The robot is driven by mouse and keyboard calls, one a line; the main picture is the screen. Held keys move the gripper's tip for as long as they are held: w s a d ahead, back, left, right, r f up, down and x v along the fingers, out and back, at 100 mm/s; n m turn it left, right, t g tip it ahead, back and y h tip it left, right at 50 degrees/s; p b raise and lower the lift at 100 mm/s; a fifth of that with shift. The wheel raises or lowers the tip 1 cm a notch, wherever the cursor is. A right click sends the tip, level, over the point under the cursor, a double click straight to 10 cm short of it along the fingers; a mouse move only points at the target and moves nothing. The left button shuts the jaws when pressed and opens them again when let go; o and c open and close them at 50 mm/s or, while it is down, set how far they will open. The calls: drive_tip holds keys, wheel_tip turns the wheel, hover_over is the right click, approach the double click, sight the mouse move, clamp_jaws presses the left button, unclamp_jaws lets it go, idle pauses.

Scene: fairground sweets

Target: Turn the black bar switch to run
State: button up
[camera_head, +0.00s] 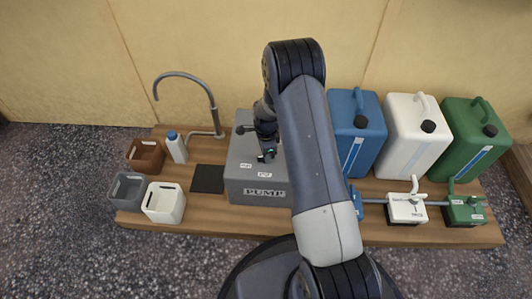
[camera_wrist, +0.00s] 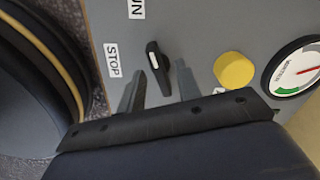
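The black bar switch (camera_wrist: 159,70) sits on the grey panel in the wrist view. Its white-marked end points up and slightly left, more toward the partly cut-off RUN label (camera_wrist: 136,8) than the STOP label (camera_wrist: 111,61) at its left. My gripper (camera_wrist: 160,78) is open, with one finger at each side of the bar in the picture and a gap to both. I cannot tell how deep the fingertips reach. In the head view my gripper (camera_head: 267,156) is over the grey pump box (camera_head: 237,172), and the switch is hidden or too small to make out.
A yellow button (camera_wrist: 234,70) and a round gauge (camera_wrist: 296,68) are right of the switch. On the wooden board stand blue (camera_head: 357,137), white (camera_head: 411,140) and green (camera_head: 468,142) canisters, a tap (camera_head: 211,105), a bottle (camera_head: 177,149) and small bins (camera_head: 163,204).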

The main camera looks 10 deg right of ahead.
wheel_tip(320, 180, up, 11)
drive_tip(key=p, duration=0.4)
drive_tip(key=shift+f, duration=0.15)
wheel_tip(320, 180, down, 11)
drive_tip(key=b, duration=0.4)
idle(0.4)
drive_tip(key=shift+r, duration=0.2)
